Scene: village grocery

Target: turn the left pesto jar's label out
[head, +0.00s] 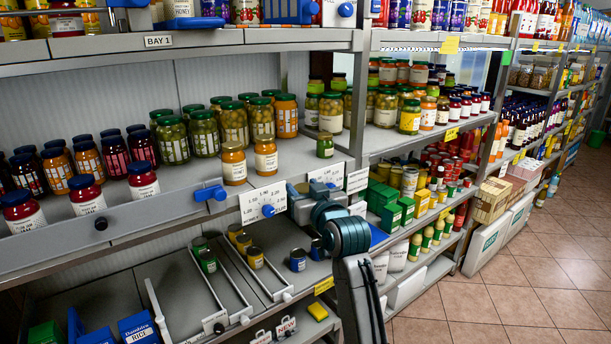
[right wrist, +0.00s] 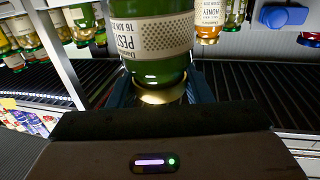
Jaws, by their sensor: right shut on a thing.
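In the right wrist view a green pesto jar (right wrist: 152,65) fills the upper middle. Its cream label, with PESTO and a date, appears upside down and partly faces the camera. My right gripper (right wrist: 160,95) is shut on the jar near its gold-coloured end, with a dark finger on each side. In the head view a small green jar (head: 325,147) stands near the shelf's front edge, just beyond my right gripper (head: 323,190); the finger contact is hard to make out there, and its label is too small to read. My left gripper is not in view.
Two orange jars (head: 266,158) stand left of the small green jar. Taller jars of olives (head: 233,124) stand behind. A price card (head: 263,202) with a blue knob is on the shelf front. Below, a lower shelf (head: 180,283) has dividers and small jars. Tiled floor lies open at right.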

